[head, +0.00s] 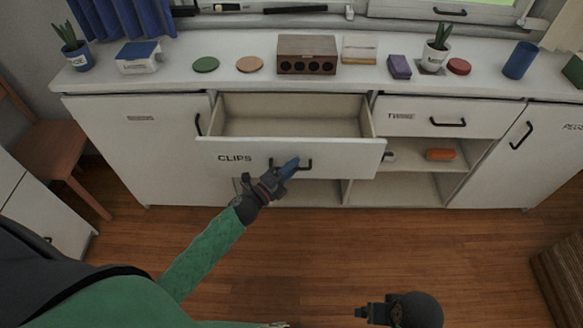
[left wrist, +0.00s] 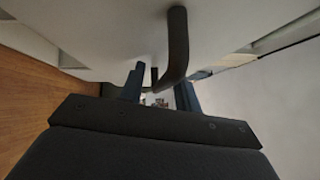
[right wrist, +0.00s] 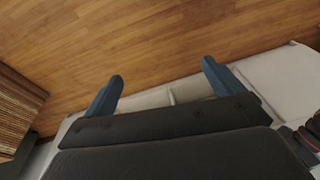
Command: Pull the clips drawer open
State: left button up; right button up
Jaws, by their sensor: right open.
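The clips drawer (head: 205,151), a white front labelled CLIPS, stands pulled out of the cabinet and its interior looks empty. Its dark bar handle (head: 305,164) also shows close up in the left wrist view (left wrist: 177,50). My left gripper (head: 291,166) is at the handle, with the bar between its blue fingers, which are closer together than the right ones; it looks shut on the handle. My right gripper (right wrist: 162,72) is open and empty above the floor, away from the drawer; it shows at the bottom of the head view (head: 362,311).
The countertop (head: 300,85) above holds a wooden box (head: 306,54), coasters, a potted plant and other small items. A second drawer (head: 420,121) to the right is shut. An orange item (head: 440,154) lies on the shelf below it. The wooden floor (head: 330,245) in front is clear.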

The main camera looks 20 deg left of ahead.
pick_arm(q)
jog(key=b+v, duration=0.2)
jog(key=v, duration=0.5)
jog(key=shift+s+a, duration=0.15)
jog(key=shift+s, duration=0.2)
pick_arm(e)
jog(key=shift+t+y, duration=0.4)
jog(key=shift+w+a+f, duration=0.3)
jog(key=shift+a+f, duration=0.45)
jog(key=shift+f, duration=0.2)
jog(key=shift+w+a+f, duration=0.3)
jog(key=shift+a+f, duration=0.45)
jog(key=shift+f, duration=0.15)
jog(key=shift+w+a, duration=0.1)
